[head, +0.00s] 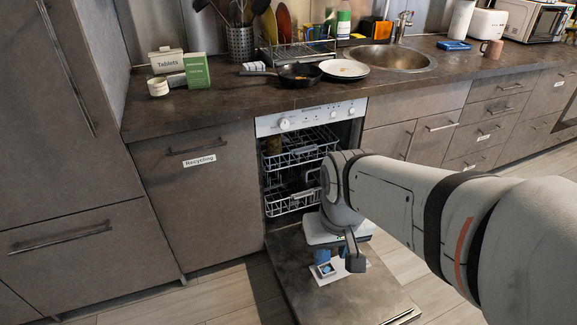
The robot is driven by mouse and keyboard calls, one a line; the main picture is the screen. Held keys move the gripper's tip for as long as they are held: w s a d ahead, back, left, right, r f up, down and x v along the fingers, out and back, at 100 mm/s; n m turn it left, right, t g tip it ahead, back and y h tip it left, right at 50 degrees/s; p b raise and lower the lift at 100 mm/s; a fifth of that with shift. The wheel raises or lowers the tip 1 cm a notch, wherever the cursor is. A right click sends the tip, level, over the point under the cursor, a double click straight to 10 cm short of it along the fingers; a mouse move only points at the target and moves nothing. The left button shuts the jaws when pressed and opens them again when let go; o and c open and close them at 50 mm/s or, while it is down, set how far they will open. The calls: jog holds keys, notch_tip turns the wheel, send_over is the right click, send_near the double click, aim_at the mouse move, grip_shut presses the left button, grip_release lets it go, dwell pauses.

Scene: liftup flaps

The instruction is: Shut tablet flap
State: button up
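The dishwasher door (300,285) is folded down, its inner face up. On it is a pale panel with a small blue-and-white square, which looks like the tablet compartment (326,269). A blue part (321,255) stands up just behind the square; I cannot tell whether it is the flap. My gripper (347,258) points down over the door, close to the right of the compartment. One dark fingertip shows clearly; the other is not clear, so its opening cannot be told. My arm and wrist hide part of the door and the panel's back.
The dishwasher's lower rack (290,203) and upper rack (300,150) are inside the open cavity. On the counter (225,105) are a tablets box (167,62), a green box (197,71), a pan (299,75) and plates (344,69). The floor left of the door is clear.

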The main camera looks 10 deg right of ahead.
jog(key=w+d+f+n+g+h+b, duration=0.25)
jog(key=w+f+n+h+b, duration=0.3)
jog(key=w+f, duration=0.7)
jog(key=w+d+f+n+g+h+b, duration=0.2)
jog(key=w+d+f+n+h+b, duration=0.3)
jog(key=w+f, duration=0.8)
jog(key=w+a+f+n+t+h+b, duration=0.1)
jog(key=w+f+n+t+h+b, duration=0.1)
jog(key=f, duration=0.8)
jog(key=w+a+f+n+t+h+b, duration=0.1)
jog(key=w+f+n, duration=0.4)
jog(key=f, duration=0.6)
jog(key=w+a+f+n+t+h+b, duration=0.1)
jog(key=w+f+n+t+h+b, duration=0.2)
jog(key=f, duration=0.8)
jog(key=shift+w+a+f+n+t+h+b, duration=0.1)
jog(key=shift+w+f+n+t+h+b, duration=0.15)
jog(key=shift+n+b, duration=0.35)
jog(key=shift+w+a+n+h+b, duration=0.15)
jog(key=shift+n+h+b, duration=0.15)
jog(key=shift+n+b, duration=0.3)
jog(key=shift+d+f, duration=0.15)
jog(key=shift+d, duration=0.05)
jog(key=d, duration=0.2)
jog(key=w+d+b, duration=0.1)
jog(key=d, duration=0.4)
jog(key=shift+w+d+b, duration=0.15)
jog(key=shift+w+b, duration=0.1)
jog(key=shift+b, duration=0.15)
jog(key=shift+c, duration=0.5)
